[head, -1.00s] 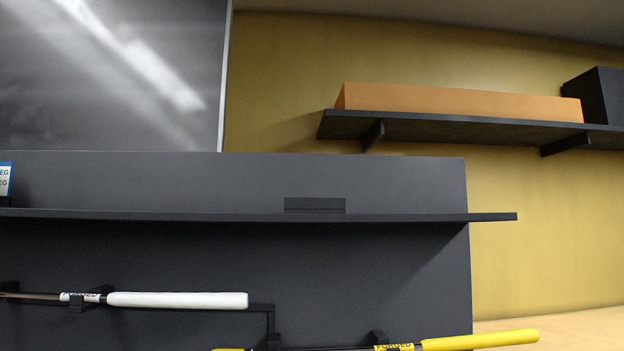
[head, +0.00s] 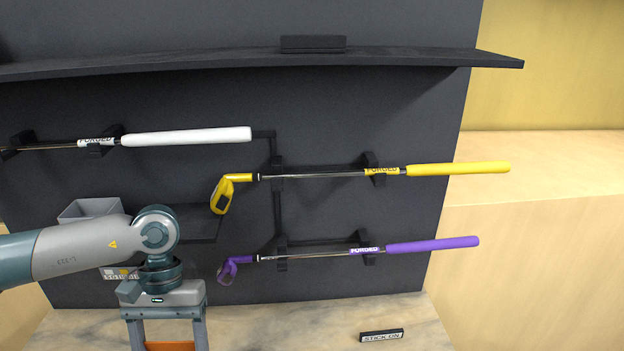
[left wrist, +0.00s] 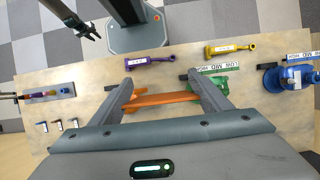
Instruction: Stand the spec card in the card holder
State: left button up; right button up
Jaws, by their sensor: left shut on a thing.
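My left gripper (head: 168,335) points down over the table at the lower left of the head view. It is shut on an orange flat piece, which looks like the spec card (head: 170,346). In the left wrist view the orange card (left wrist: 160,100) spans between the two fingers (left wrist: 162,97). Any writing on it cannot be read. A small dark block with a slot line, which looks like the card holder (head: 313,44), sits on the dark shelf (head: 420,58), well above and right of the gripper. My right gripper (left wrist: 89,33) is small at the wrist view's top left, tips apart and empty.
Clubs with white (head: 186,136), yellow (head: 458,169) and purple (head: 432,244) grips hang on the dark panel below the shelf. A "STICK ON" block (head: 382,335) lies on the table. A grey bin (head: 90,208) stands behind my left arm. The shelf beside the holder is clear.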

pick_arm(q)
jog(key=shift+d+r, duration=0.2)
jog(key=shift+r, duration=0.3)
pick_arm(e)
jog(key=shift+a+r, duration=0.15)
jog(key=shift+r, duration=0.3)
jog(key=shift+a, duration=0.1)
